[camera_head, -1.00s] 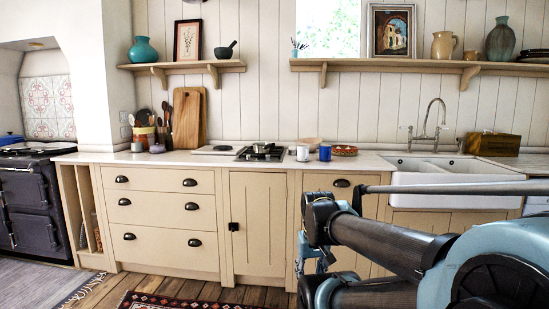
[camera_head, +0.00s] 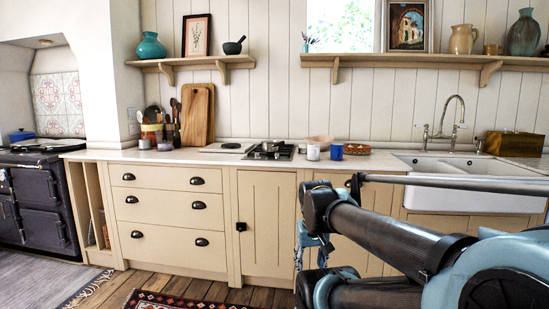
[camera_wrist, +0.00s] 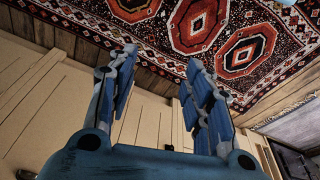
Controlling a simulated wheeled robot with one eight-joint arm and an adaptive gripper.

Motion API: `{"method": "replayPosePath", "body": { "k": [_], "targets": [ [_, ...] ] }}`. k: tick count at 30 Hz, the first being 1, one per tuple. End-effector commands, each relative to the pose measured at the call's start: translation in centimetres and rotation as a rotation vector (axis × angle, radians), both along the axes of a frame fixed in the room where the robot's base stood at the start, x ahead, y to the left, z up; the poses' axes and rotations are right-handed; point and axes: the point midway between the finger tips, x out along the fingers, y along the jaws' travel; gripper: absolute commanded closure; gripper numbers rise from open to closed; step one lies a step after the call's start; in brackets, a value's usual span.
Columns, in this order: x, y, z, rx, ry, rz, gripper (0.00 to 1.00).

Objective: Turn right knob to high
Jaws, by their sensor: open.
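A small cooktop (camera_head: 270,151) is set into the white counter in the head view, with a dark burner at its front. A flat plate with a dark round burner (camera_head: 230,146) lies just left of it. Knobs are too small to make out. My gripper (camera_wrist: 160,78) is open and empty in the wrist view, with its two blue fingers apart and cabinet fronts and floor beyond them. In the head view my gripper (camera_head: 312,245) hangs low in front of the cabinets, below the counter and right of the cooktop, partly hidden by my arm.
A white mug (camera_head: 313,152), a blue mug (camera_head: 337,152) and a patterned bowl (camera_head: 357,149) stand right of the cooktop. A white sink (camera_head: 465,197) is farther right. A dark range (camera_head: 38,200) stands at left. A patterned rug (camera_wrist: 215,45) lies on the wooden floor.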

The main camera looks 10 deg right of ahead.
Motion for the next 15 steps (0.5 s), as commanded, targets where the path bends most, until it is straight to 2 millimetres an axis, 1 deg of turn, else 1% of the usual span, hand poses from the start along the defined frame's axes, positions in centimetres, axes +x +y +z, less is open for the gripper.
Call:
{"method": "replayPosePath", "body": {
  "k": [1, 2, 6, 8, 14, 15],
  "targets": [
    [1.3, -0.4, 1.2, -0.013, -0.008, -0.017, 0.54],
    [2.0, -0.7, 1.8, -0.023, -0.015, -0.029, 0.54],
    [6.0, -1.8, 5.1, -0.073, -0.054, -0.089, 0.54],
    [7.8, -2.1, 6.5, -0.094, -0.073, -0.112, 0.54],
    [14.3, -3.0, 10.8, -0.155, -0.144, -0.188, 0.54],
    [15.6, -3.2, 11.6, -0.166, -0.159, -0.203, 0.54]
  ]
}}
